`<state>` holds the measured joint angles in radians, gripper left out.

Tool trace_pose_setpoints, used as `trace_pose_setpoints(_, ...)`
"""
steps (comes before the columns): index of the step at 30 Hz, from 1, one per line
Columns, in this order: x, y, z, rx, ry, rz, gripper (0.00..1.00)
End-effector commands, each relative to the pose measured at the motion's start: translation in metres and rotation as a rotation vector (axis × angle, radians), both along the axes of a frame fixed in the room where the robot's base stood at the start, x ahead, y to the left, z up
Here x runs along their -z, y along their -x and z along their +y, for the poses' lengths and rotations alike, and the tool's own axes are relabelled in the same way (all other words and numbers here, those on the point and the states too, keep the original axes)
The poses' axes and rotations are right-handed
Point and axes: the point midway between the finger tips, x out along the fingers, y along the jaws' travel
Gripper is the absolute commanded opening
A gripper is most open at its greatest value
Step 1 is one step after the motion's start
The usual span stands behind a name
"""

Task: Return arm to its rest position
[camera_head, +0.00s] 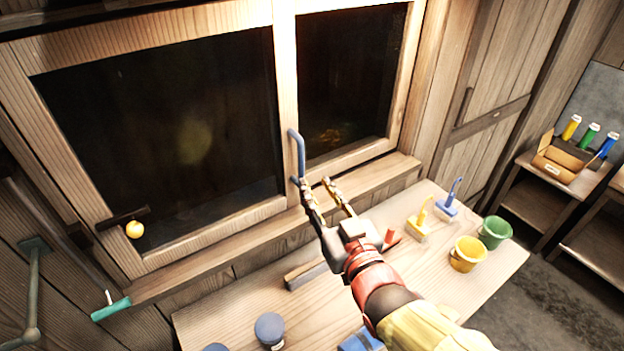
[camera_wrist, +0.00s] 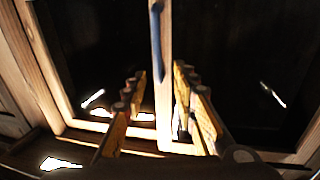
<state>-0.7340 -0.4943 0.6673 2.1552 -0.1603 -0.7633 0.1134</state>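My gripper (camera_head: 318,190) is at the end of my arm, stretched over the wooden table toward the window. Its two fingers are apart, with nothing visible between them. In the head view its tips are close to the lower end of the blue window handle (camera_head: 297,153); whether they touch it I cannot tell. In the wrist view the fingers (camera_wrist: 160,95) stand apart on either side of the wooden window post, and the blue handle (camera_wrist: 156,40) shows ahead above them.
The table (camera_head: 225,312) holds yellow (camera_head: 467,254) and green (camera_head: 495,232) buckets, yellow (camera_head: 420,222) and blue (camera_head: 449,203) brushes, and a blue-lidded jar (camera_head: 269,330). A wooden sill (camera_head: 250,240) runs below the window. Shelves with a box (camera_head: 562,160) stand at right.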

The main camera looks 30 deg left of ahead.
Motion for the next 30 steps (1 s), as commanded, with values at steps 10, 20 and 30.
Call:
trace_pose_setpoints(10,0.000,0.004,-0.005,0.000,0.000,0.001,0.28)
trace_pose_setpoints(20,0.004,0.004,-0.005,0.002,0.013,0.006,0.28)
trace_pose_setpoints(30,0.114,0.018,-0.044,0.063,0.355,0.296,0.28)
